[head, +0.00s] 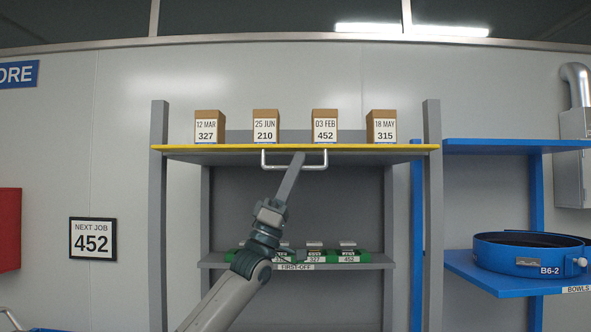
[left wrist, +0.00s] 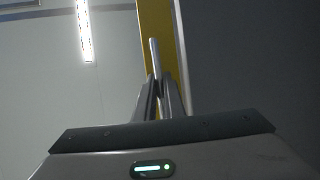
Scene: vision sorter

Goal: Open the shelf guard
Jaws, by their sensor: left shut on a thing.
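The shelf guard (head: 210,149) shows as a yellow-edged grey panel across the front of the grey rack's upper shelf. A pale U-shaped handle (head: 265,160) hangs from its front edge. In the left wrist view, the fingers of my left gripper (left wrist: 158,82) close around the pale handle bar (left wrist: 154,52), with the yellow strip of the guard (left wrist: 152,15) behind. My right gripper is not in view.
Several labelled cartons (head: 325,125) stand in a row above the yellow edge. A lower shelf (head: 380,266) marked FIRST-OFF holds green trays with small parts. A blue rack (head: 500,146) with a blue bowl (head: 500,252) stands at right. A wall sign (head: 92,238) reads NEXT JOB 452.

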